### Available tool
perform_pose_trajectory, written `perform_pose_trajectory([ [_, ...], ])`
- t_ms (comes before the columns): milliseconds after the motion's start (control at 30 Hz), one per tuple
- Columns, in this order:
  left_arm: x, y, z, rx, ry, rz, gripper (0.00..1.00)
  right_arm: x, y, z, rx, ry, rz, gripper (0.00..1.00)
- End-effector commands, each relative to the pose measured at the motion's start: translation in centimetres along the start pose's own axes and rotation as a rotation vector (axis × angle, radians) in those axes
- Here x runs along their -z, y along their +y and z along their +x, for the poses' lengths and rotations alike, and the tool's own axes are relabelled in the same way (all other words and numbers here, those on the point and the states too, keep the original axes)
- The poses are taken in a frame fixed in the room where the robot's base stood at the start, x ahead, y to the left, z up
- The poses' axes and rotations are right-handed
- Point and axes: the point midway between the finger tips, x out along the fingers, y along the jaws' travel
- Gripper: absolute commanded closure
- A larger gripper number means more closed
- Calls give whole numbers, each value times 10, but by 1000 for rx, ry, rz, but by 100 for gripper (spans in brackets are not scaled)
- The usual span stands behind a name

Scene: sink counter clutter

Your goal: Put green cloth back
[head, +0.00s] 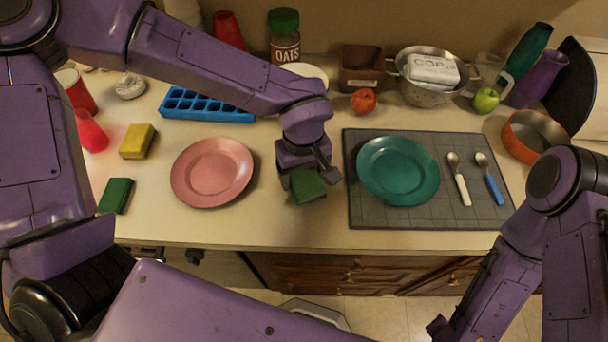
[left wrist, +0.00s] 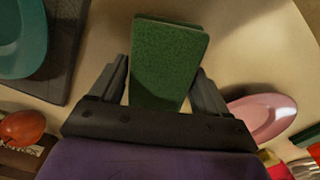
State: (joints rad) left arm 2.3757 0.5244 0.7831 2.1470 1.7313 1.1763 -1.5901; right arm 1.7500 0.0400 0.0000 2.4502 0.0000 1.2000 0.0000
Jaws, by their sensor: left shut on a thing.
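My left gripper (head: 305,170) is shut on a green cloth (head: 308,187) that looks like a thick folded pad. It holds the cloth over the counter between the pink plate (head: 212,172) and the grey mat (head: 365,217). In the left wrist view the cloth (left wrist: 168,65) sits between the two fingers (left wrist: 165,85) and sticks out beyond them. A similar green pad (head: 115,195) lies at the counter's front left. My right arm is at the lower right; its fingertips are not clear to see.
On the mat are a teal plate (head: 398,171) and two spoons. A yellow sponge (head: 137,141), red cups and a blue ice tray (head: 206,105) are at the left. A colander (head: 427,91), tomato (head: 363,101) and orange pan (head: 535,136) are at the back and right.

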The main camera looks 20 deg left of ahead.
Motion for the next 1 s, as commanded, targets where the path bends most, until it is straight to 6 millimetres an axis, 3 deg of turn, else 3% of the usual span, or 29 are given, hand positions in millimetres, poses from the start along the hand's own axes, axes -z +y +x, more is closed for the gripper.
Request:
perform_pose_trajectory([
  [100,-1,-1,15,1,-1,0,48,0,0,1,0,0,0,57],
  [467,-1,-1,19,0,-2,1,48,0,0,0,0,0,0,57],
  [500,-1,0,19,0,-1,1,17,0,0,0,0,0,0,57],
  [567,-1,0,19,-1,-1,1,0,0,0,0,0,0,0,57],
  [833,-1,0,15,-2,0,0,0,0,0,1,0,0,0,57],
  [1000,0,0,-19,-6,1,-2,0,0,0,-1,0,0,0,57],
])
